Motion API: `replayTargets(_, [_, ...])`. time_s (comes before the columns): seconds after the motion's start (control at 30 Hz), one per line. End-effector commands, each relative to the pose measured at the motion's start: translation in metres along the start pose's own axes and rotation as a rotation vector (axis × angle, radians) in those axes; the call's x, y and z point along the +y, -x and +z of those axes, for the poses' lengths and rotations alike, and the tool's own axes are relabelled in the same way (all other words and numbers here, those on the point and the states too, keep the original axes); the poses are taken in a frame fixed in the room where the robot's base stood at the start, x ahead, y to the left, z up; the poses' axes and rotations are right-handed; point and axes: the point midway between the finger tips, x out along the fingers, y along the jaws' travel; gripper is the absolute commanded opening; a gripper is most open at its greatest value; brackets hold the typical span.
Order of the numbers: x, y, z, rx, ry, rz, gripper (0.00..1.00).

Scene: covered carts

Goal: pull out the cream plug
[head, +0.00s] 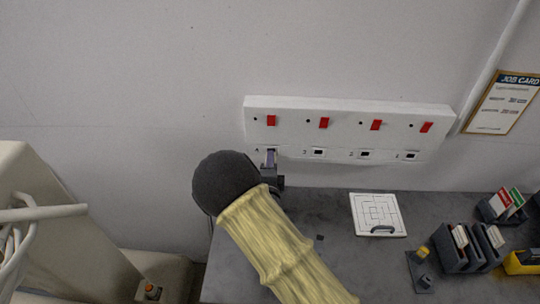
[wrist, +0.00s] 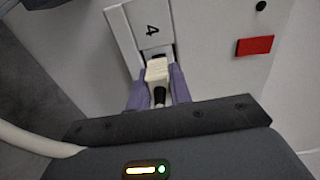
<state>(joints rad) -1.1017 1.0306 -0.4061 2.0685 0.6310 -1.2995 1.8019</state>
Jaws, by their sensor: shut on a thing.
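The cream plug (wrist: 157,71) is at the socket marked 4 in the wrist view, with its dark cable end toward me. My gripper (wrist: 158,88) has its two purple fingers on either side of the plug, shut on it. A dark slot shows at the plug's far end; I cannot tell how deep the plug sits. In the head view my gripper (head: 270,158) is at the leftmost socket of the white panel (head: 350,138), and my arm hides the plug there.
Red switches (head: 324,123) line the panel, and the other sockets (head: 365,154) look empty. On the grey worktop below are a white maze board (head: 378,215), dark card holders (head: 466,250) and a small yellow-topped part (head: 422,254). A job card (head: 503,101) hangs at right.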

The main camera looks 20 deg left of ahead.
Motion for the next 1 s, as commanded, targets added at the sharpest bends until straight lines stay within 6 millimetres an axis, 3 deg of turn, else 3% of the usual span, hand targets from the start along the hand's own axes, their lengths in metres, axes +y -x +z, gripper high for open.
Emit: replayTargets(1.0, [0.000,0.033,0.000,-0.001,-0.001,0.000,0.00])
